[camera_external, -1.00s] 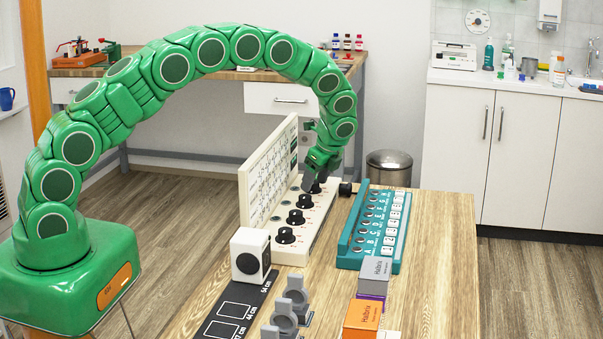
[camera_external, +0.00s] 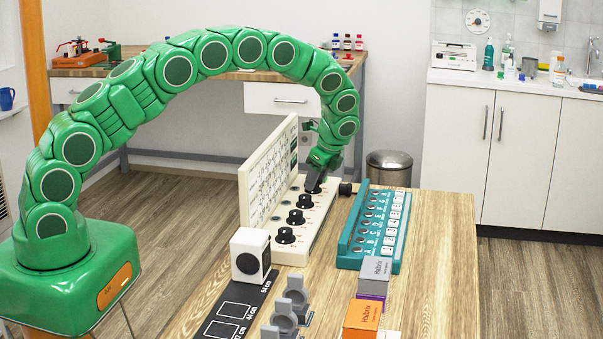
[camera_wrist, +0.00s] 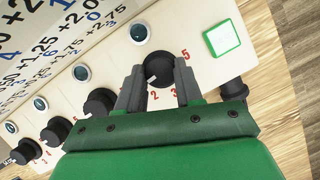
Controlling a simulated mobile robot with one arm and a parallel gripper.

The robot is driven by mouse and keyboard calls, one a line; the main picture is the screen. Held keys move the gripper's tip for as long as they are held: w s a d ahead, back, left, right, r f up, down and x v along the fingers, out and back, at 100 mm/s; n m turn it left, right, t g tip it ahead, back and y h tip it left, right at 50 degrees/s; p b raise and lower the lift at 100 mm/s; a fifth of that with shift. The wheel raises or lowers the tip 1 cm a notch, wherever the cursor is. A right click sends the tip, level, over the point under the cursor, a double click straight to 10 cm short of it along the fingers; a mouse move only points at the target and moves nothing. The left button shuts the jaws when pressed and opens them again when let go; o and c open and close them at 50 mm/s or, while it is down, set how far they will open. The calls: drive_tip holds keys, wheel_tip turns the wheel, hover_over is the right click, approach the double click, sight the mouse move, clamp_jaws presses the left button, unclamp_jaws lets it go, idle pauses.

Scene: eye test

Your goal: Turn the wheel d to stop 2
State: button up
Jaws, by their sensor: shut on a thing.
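My gripper (camera_external: 318,182) points down at the far end of a cream panel's row of black wheels. In the wrist view my gripper (camera_wrist: 160,66) has one finger on each side of the end wheel (camera_wrist: 162,74) and is shut on it. A white mark on this wheel points to the lower left, roughly toward the red 2. Red 2, 3 and 5 show around it; other numbers are hidden by the fingers. I cannot read a letter for this wheel. The neighbouring wheel (camera_wrist: 98,102) and others (camera_external: 285,235) stand free along the row.
An upright white chart board (camera_external: 262,180) stands close along the left of the wheels. A teal block (camera_external: 378,262) with lettered holes stands to the right. A white box (camera_external: 250,255), grey holders (camera_external: 285,318) and grey and orange boxes (camera_external: 362,318) are nearer the camera.

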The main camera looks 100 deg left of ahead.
drive_tip(key=n+h, duration=0.1)
drive_tip(key=n, duration=0.3)
drive_tip(key=shift+a, duration=0.15)
drive_tip(key=shift+a+n+h, duration=0.15)
drive_tip(key=shift+n+h, duration=0.75)
drive_tip(key=shift+n, duration=0.8)
drive_tip(key=o, duration=1)
drive_tip(key=shift+o, duration=0.2)
drive_tip(key=shift+r, duration=0.1)
drive_tip(key=v, duration=0.7)
drive_tip(key=shift+w+r, duration=0.2)
drive_tip(key=shift+w, duration=0.05)
